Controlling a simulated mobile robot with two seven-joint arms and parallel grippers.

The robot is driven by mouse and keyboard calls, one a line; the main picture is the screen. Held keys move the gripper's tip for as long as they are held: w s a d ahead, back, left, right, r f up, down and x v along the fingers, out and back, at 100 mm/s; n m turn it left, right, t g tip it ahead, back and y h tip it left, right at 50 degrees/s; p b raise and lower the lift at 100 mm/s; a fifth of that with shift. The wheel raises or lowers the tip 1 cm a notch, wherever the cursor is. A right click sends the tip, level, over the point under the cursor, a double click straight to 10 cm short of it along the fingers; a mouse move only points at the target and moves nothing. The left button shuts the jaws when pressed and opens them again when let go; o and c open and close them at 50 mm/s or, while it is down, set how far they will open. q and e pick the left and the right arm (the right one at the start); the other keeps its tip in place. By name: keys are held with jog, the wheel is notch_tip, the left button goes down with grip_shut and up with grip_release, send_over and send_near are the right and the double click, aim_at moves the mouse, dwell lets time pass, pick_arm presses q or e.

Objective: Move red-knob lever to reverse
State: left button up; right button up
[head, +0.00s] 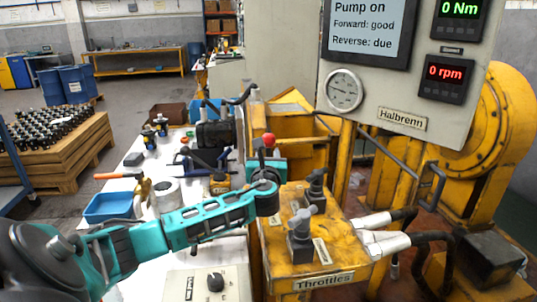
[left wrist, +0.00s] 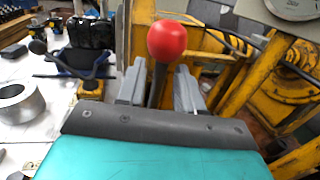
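The red-knob lever (head: 268,140) stands at the far left edge of the yellow control block, its red ball on top. In the left wrist view the red ball (left wrist: 167,41) and its dark shaft stand between two grey fingers. My left gripper (head: 266,157) is at the lever, below the ball. Its fingers (left wrist: 160,88) are apart, one on each side of the shaft, with narrow gaps visible. The shaft's lower end is hidden by the gripper body. The display screen (head: 366,28) reads "Pump on", "Forward: good", "Reverse: due". My right gripper is not in view.
Hoses with pale fittings (head: 380,243) lie further right. A white table (head: 139,180) holds a blue tray (head: 108,208) and tools. Readouts show 0 Nm and 0 rpm.

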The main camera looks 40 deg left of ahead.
pick_arm(q)
jog(key=shift+x, duration=1.15)
jog(key=shift+c, duration=0.2)
grip_shut()
